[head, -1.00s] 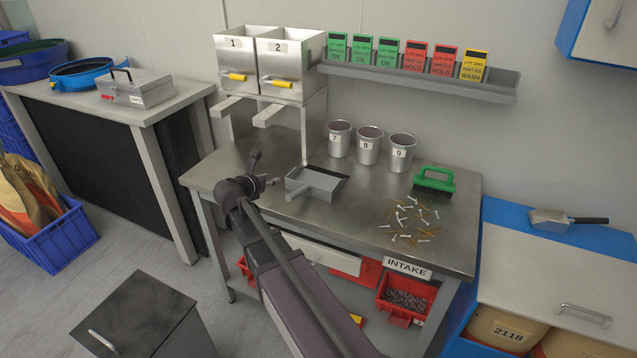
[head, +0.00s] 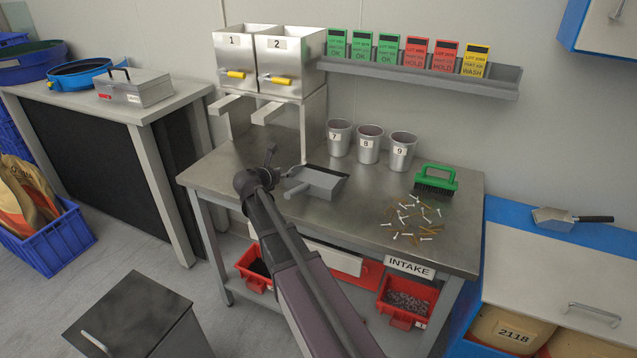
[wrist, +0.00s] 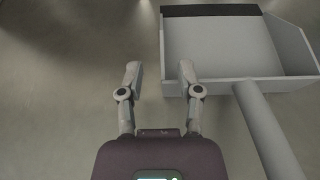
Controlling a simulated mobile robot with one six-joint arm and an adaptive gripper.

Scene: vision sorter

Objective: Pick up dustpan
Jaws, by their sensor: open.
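The grey dustpan (head: 322,182) lies on the steel bench, its dark-edged mouth toward the back right and its handle (head: 296,191) toward the front left. In the wrist view the dustpan (wrist: 222,48) fills the upper right, with its round handle (wrist: 266,135) running down at the right. My gripper (wrist: 158,75) is open and empty, above the bench. The handle lies to the right of both fingers, not between them. In the head view my gripper (head: 281,160) is just left of the dustpan, partly hidden by my wrist.
A pile of screws (head: 412,216) and a green brush (head: 436,179) lie at the bench's right. Several metal cups, such as cup 8 (head: 368,147), stand behind the dustpan. Two numbered hoppers (head: 268,68) stand at the back left. The steel bench (head: 345,228) is clear in front.

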